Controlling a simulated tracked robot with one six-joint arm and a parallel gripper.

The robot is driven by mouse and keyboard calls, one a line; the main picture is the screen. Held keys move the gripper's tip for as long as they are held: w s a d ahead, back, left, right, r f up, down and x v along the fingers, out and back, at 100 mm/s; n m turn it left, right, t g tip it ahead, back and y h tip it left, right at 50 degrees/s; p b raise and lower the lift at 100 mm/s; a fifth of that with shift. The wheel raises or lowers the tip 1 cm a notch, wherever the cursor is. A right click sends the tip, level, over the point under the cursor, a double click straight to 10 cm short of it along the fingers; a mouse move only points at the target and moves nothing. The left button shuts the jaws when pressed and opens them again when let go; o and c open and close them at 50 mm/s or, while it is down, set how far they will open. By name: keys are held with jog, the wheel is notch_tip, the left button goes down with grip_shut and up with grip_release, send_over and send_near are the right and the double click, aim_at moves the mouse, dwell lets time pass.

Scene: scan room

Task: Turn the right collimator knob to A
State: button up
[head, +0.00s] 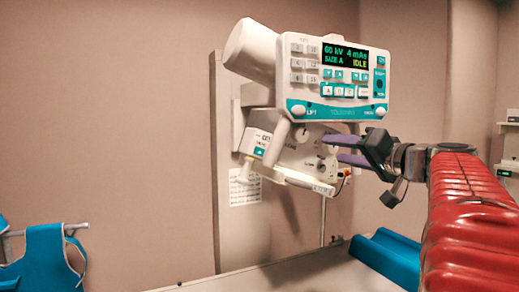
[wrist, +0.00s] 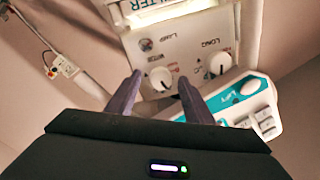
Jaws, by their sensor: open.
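The white collimator (head: 300,157) hangs below the control console in the head view. Its face fills the upper wrist view (wrist: 190,42), which looks upside down against the head view. Two round white knobs with dark pointer marks show there: one at left (wrist: 161,79), one at right (wrist: 220,63) near the word LONG. The left one in the wrist view appears to be the right knob on the collimator. My gripper (head: 333,149) is open, its purple fingers pointing at the face; in the wrist view the fingertips (wrist: 160,76) straddle that knob. Contact cannot be told.
The console (head: 335,80) sits just above the collimator; its display reads 60 kV, 4 mAs, SIZE A, IDLE. It also shows at right in the wrist view (wrist: 240,97). A pale table (head: 290,275) with a blue pad (head: 388,258) lies below. A blue apron (head: 50,262) hangs at left.

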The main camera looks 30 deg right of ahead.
jog(key=shift+w, duration=0.7)
jog(key=shift+c, duration=0.2)
jog(key=c, duration=1)
jog(key=shift+m, duration=0.3)
jog(key=o, duration=1)
jog(key=shift+o, duration=0.2)
jog(key=shift+s, duration=0.1)
jog(key=s, duration=1.3)
jog(key=shift+s+a, duration=0.3)
jog(key=shift+a, duration=0.05)
jog(key=shift+f, duration=0.1)
